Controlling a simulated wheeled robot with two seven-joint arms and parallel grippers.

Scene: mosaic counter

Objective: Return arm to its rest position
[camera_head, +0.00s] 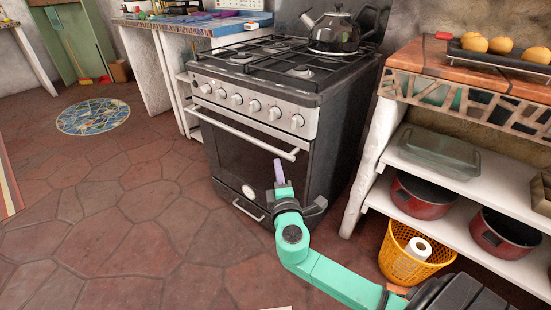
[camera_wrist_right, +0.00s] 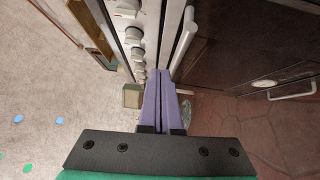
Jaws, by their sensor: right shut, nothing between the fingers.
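My right arm, green with a dark wrist, reaches in from the lower right in the head view. My right gripper (camera_head: 278,165) points up in front of the stove's oven door, below the oven handle (camera_head: 249,137). Its purple fingers are together with nothing between them; they also show shut in the right wrist view (camera_wrist_right: 160,78). In that view the handle and the stove's knobs appear close by the fingertips. Whether the fingers touch the stove cannot be told. My left gripper is not in view.
The stove (camera_head: 262,168) has a dark kettle (camera_head: 335,35) on top. At right, shelves hold a glass dish (camera_head: 440,152) and red pots (camera_head: 421,193). A yellow basket (camera_head: 399,262) with a white roll stands on the floor. The tiled floor (camera_head: 130,220) at left is clear.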

